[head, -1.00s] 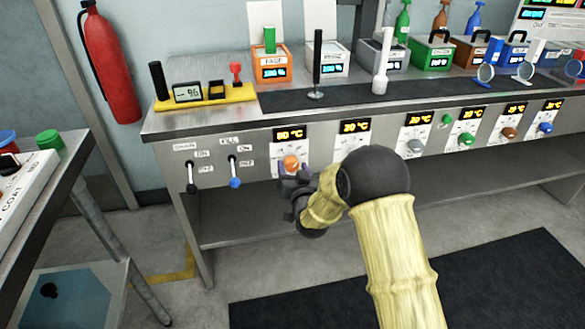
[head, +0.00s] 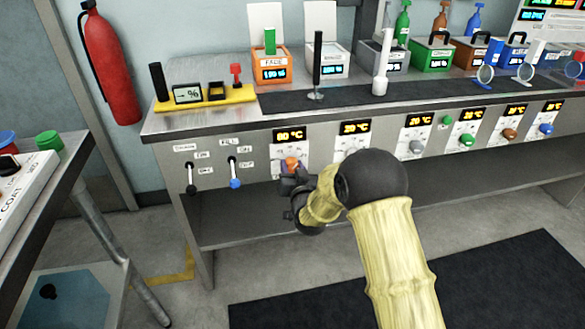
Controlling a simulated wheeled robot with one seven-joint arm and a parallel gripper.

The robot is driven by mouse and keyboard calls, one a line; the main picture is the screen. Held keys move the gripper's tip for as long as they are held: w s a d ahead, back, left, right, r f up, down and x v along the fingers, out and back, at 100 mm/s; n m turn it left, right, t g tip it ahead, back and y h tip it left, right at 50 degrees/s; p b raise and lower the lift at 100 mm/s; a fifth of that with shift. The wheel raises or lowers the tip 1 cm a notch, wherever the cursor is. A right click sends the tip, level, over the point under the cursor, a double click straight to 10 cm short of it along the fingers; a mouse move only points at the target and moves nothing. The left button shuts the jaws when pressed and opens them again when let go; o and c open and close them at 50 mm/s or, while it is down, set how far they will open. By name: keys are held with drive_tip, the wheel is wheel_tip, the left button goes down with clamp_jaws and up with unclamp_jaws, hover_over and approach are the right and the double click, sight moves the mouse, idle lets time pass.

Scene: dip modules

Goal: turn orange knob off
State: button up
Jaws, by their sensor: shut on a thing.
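The orange knob (head: 291,163) sits on the front panel of the steel bench, below an orange display (head: 290,135) that appears to read 80 °C. My gripper (head: 291,178) is at the knob from below and in front, shut on it. The fingers cover the knob's lower part, so its pointer cannot be made out. My arm, in a yellow sleeve, reaches in from the lower right and hides the knob under the second display (head: 355,127).
Left of the knob are two levers, one black (head: 190,188) and one blue-tipped (head: 235,182). Grey (head: 416,146), green (head: 465,140), brown (head: 509,134) and blue (head: 545,128) knobs line the panel to the right. A side table (head: 60,185) stands at left.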

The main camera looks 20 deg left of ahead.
drive_tip(key=shift+n, duration=0.3)
drive_tip(key=n+b, duration=0.1)
drive_tip(key=n, duration=0.5)
drive_tip(key=n+b, duration=0.1)
drive_tip(key=n, duration=0.2)
drive_tip(key=shift+n, duration=0.4)
drive_tip(key=n, duration=0.3)
drive_tip(key=shift+n, duration=0.4)
drive_tip(key=n, duration=0.9)
drive_tip(key=shift+f, duration=0.1)
drive_tip(key=shift+n, duration=0.4)
drive_tip(key=o, duration=1)
